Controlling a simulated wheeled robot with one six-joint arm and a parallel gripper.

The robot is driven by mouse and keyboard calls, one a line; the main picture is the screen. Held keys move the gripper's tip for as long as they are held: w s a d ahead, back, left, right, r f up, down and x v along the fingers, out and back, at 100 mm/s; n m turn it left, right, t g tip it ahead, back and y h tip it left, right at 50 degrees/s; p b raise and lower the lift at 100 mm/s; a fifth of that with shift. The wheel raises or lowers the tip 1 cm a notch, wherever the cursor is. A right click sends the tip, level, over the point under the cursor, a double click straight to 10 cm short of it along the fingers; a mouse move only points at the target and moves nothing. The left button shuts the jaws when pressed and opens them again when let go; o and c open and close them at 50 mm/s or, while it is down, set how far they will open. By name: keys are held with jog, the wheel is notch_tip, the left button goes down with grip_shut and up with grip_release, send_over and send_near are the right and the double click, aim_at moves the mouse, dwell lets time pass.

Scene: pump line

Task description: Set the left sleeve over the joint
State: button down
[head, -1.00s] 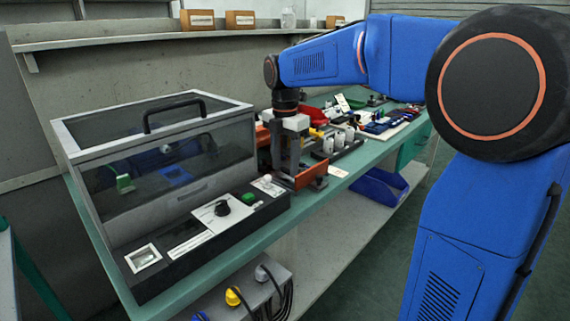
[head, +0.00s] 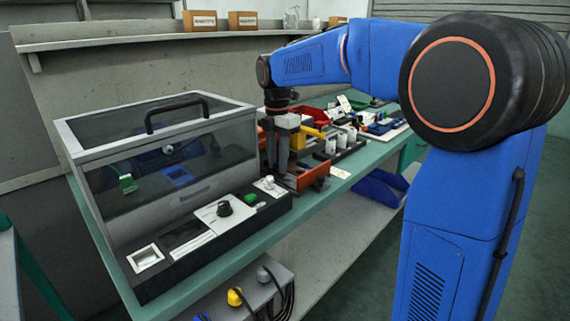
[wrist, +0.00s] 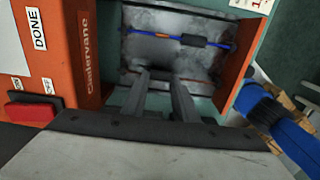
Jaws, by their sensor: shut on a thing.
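My gripper (wrist: 165,75) reaches into the grey metal bay of an orange-red housing (wrist: 92,45) in the wrist view. Its two fingers are close together near the bay's near side, on a thin line that shows on both sides of them. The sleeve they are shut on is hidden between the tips. Farther in, a blue cable (wrist: 143,33) crosses the bay, with a short orange joint (wrist: 161,36) and a dark sleeve (wrist: 195,41) to its right, apart from the joint. In the head view my gripper (head: 283,160) points down at the orange housing (head: 314,177).
A clear-lidded case (head: 160,150) stands close left of my gripper. A red block (wrist: 32,112) and a DONE label (wrist: 37,29) are at left in the wrist view. Several white bottles and a yellow item (head: 308,132) stand behind. A blue bin (head: 380,188) is below the bench.

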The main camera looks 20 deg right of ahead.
aim_at(275, 165)
jog(key=shift+w+a, duration=0.25)
jog(key=shift+w, duration=0.25)
jog(key=c, duration=1.4)
grip_release()
notch_tip(275, 165, up, 18)
jog(key=shift+f, duration=0.25)
jog(key=shift+s, duration=0.1)
